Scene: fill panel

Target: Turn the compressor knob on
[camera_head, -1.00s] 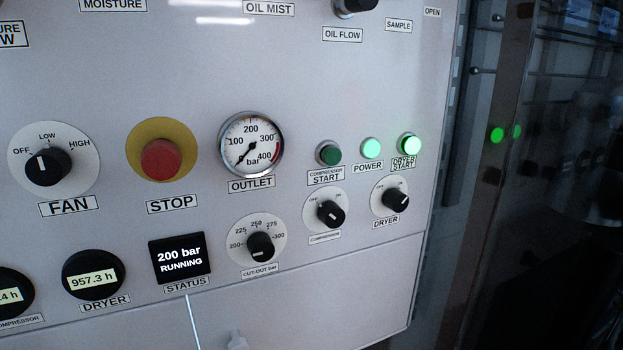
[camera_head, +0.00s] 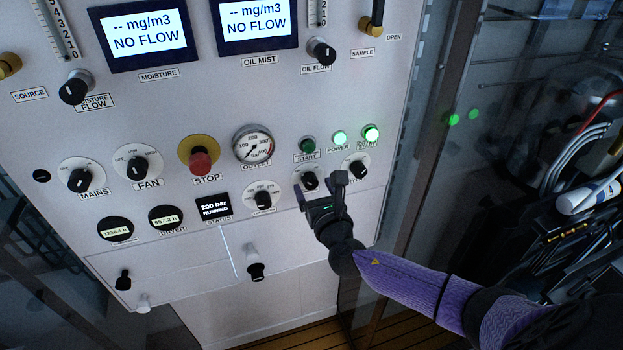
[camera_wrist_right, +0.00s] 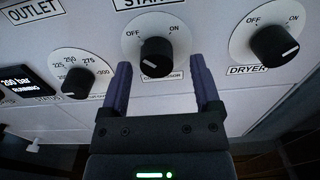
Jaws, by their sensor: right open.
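The compressor knob (camera_head: 309,181) is a black knob on a round white dial, partly behind my right gripper in the head view. In the right wrist view the compressor knob (camera_wrist_right: 157,57) lies ahead, between the lines of the two purple fingers. Its dial reads OFF at left and ON at right; the pale mark shows low on the knob, and I cannot tell the exact setting. My right gripper (camera_head: 320,187), also in the wrist view (camera_wrist_right: 160,64), is open in front of the panel; contact with the knob cannot be made out. My left gripper is not in view.
The dryer knob (camera_head: 358,170) is close on the right, the cut-out knob (camera_head: 264,200) on the left. Above are the dark green compressor start button (camera_head: 308,146), the lit power lamp (camera_head: 340,138) and the red stop button (camera_head: 201,162). A dark rack with cables (camera_head: 590,150) stands right.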

